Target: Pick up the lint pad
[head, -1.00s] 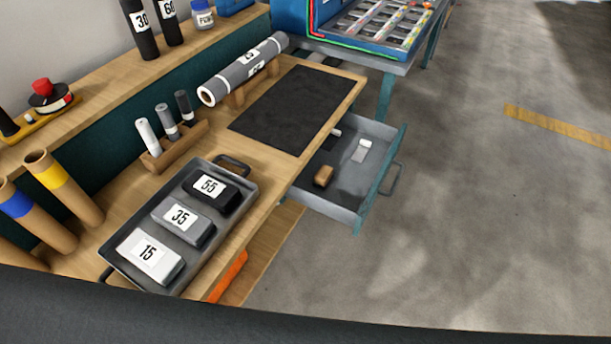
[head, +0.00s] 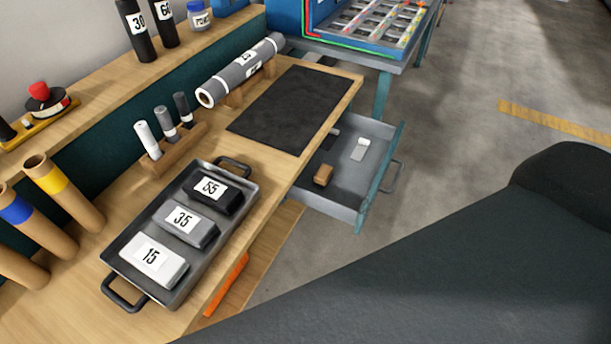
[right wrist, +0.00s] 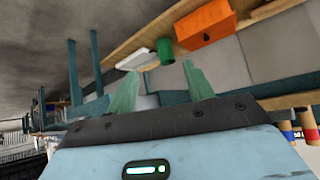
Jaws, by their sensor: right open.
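The open drawer (head: 345,195) under the bench holds a small white and grey piece (head: 360,149), a brown block (head: 323,175) and a dark item partly hidden by the bench edge. I cannot tell for certain which thing is the lint pad. My right gripper (right wrist: 160,88) shows in the right wrist view with its two green fingers apart and nothing between them. It is not in the head view. My left gripper is in neither view.
A tray (head: 112,262) with blocks marked 15, 35 and 55 sits on the bench. A dark mat (head: 290,110) and a grey roll (head: 240,70) lie beyond. An orange box (right wrist: 206,24) shows in the right wrist view. Floor right of the drawer is clear.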

